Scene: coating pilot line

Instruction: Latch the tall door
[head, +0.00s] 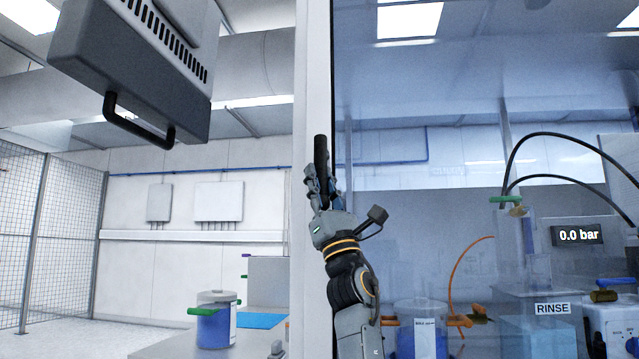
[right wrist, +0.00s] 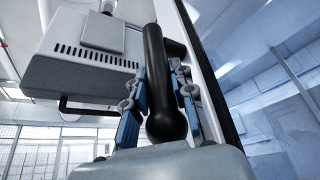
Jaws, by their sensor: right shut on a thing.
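The tall door appears to be the large tinted glass panel (head: 420,230) filling the right half of the head view, beside a white upright frame (head: 312,80). A black bar handle (head: 321,152) stands upright at the dark edge between frame and glass. My right gripper (head: 322,184) is shut on this handle, below its top end. In the right wrist view the handle (right wrist: 157,75) runs between the blue-padded fingers (right wrist: 160,105). The fingers hide part of the handle. Whether the latch is engaged cannot be told. My left gripper is not in view.
A grey box with a black handle (head: 130,75) hangs at upper left. A blue-filled vessel (head: 216,322) stands on a bench at lower left. Behind the glass are a RINSE tank (head: 545,335), hoses and a 0.0 bar display (head: 578,235). A mesh fence (head: 60,235) stands far left.

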